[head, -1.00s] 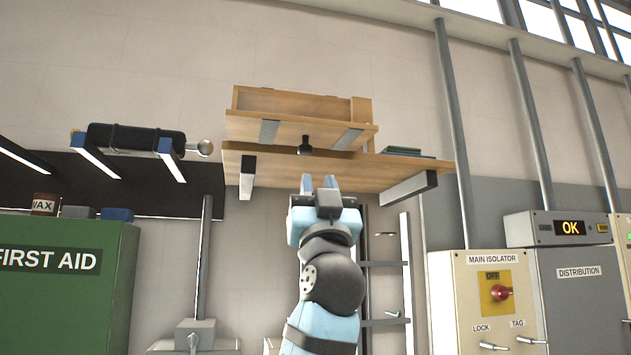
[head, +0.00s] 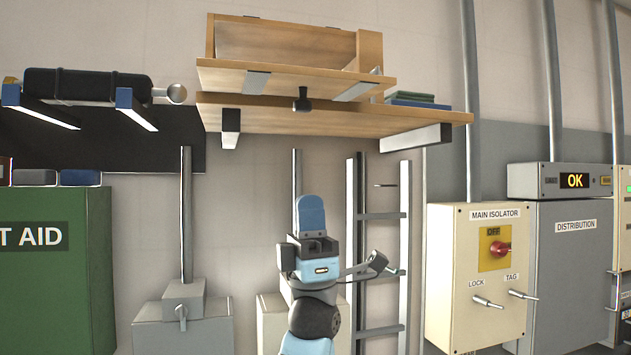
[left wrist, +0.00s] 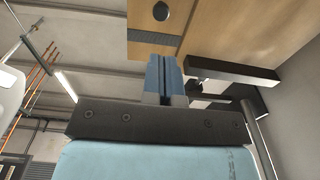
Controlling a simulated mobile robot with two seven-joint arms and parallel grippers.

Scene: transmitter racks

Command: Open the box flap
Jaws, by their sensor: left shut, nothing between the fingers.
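A wooden box (head: 370,47) stands on a wooden shelf (head: 330,123) high on the wall. Its front flap (head: 300,79) juts out toward me above the shelf's front, with the box's inside showing behind it. A black knob (head: 302,104) hangs at the flap's lower edge, and grey plates cross its face. My left gripper (head: 311,212) is shut and empty, pointing up, well below the shelf and apart from the knob. In the left wrist view its blue fingers (left wrist: 164,76) are together, with a wooden panel (left wrist: 205,25) and black knob (left wrist: 161,11) beyond them. My right gripper is not in view.
Shelf brackets (head: 418,138) hang below the shelf. Green books (head: 415,98) lie at its right. A black case (head: 88,86) sits on brackets at left. A ladder-like rack (head: 381,215) stands behind my arm. A main isolator cabinet (head: 475,275) is at right.

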